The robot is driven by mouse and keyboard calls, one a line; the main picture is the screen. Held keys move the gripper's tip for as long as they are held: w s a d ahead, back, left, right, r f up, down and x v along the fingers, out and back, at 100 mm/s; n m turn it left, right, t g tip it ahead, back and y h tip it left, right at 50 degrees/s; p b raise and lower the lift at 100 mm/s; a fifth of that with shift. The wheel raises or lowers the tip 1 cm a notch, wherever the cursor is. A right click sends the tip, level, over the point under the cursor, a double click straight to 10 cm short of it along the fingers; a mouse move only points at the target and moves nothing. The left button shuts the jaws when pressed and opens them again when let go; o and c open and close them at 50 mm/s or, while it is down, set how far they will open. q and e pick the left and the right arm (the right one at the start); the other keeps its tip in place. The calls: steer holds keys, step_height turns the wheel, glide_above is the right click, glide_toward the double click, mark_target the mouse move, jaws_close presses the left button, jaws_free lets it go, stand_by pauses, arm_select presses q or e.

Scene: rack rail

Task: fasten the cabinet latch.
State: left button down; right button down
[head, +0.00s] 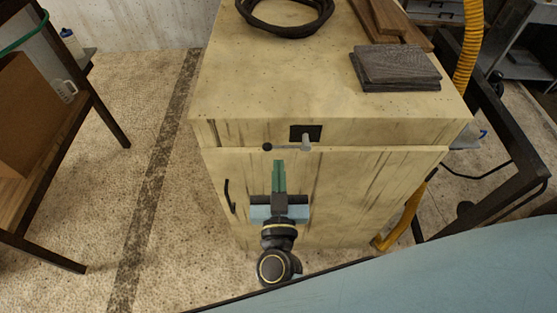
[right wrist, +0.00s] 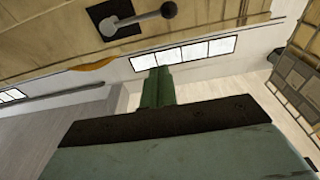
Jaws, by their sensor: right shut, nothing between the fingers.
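The wooden cabinet (head: 250,95) stands in front of me, its door (head: 345,190) apparently flush in the front. The latch is a dark plate (head: 297,130) above the door with a grey pivot and a lever (head: 287,147). The lever lies about level, its black knob (head: 267,147) pointing left. In the right wrist view the latch lever (right wrist: 138,17) and knob (right wrist: 168,10) show at the top. My right gripper (head: 279,163) is shut and empty, its green fingers just below the lever, apparently apart from it; the fingertips also show in the right wrist view (right wrist: 157,75). My left gripper is out of view.
A black door handle (head: 229,197) is at the door's left side. A black cable coil (head: 286,18) and dark boards (head: 398,66) lie on the cabinet top. A yellow hose (head: 402,218) runs along its right side. Open floor (head: 160,180) lies to the left.

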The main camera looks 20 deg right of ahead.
steer(key=r, duration=0.1)
glide_above(287, 147)
steer(key=a, duration=0.2)
steer(key=shift+s+a+r, duration=0.15)
steer(key=shift+s+a, duration=0.05)
steer(key=shift+s, duration=0.05)
step_height(287, 147, down, 3)
steer(key=b, duration=0.3)
steer(key=shift+s+r, duration=0.1)
steer(key=shift+s, duration=0.05)
steer(key=shift+s+f+b, duration=0.15)
steer(key=shift+f+b, duration=0.45)
steer(key=shift+b, duration=0.45)
steer(key=shift+a+f, duration=0.15)
